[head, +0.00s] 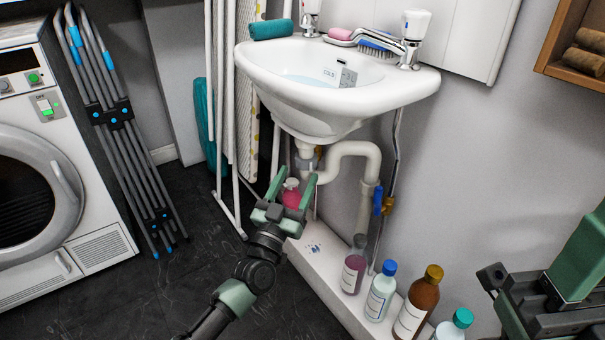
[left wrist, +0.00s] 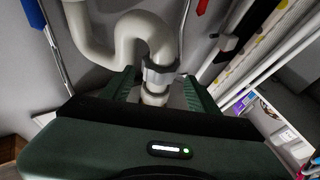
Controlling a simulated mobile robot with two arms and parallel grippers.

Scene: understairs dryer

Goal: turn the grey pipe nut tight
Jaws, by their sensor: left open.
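The grey pipe nut (head: 306,164) sits on the white drain pipe under the sink, at the trap's inlet. In the left wrist view the nut (left wrist: 160,73) shows as a ribbed grey collar just beyond my fingers, roughly centred between them. My left gripper (head: 297,176) is open and empty, below the nut with its fingers pointing up at it. In the left wrist view the gripper (left wrist: 158,90) has a finger on each side of the pipe below the nut. I cannot tell whether either finger touches the pipe.
The white sink (head: 330,100) overhangs the nut. Several bottles stand on the white ledge (head: 313,262). A blue valve handle (head: 378,201) is right of the trap. A drying rack (head: 125,140) and dryer (head: 50,190) are left.

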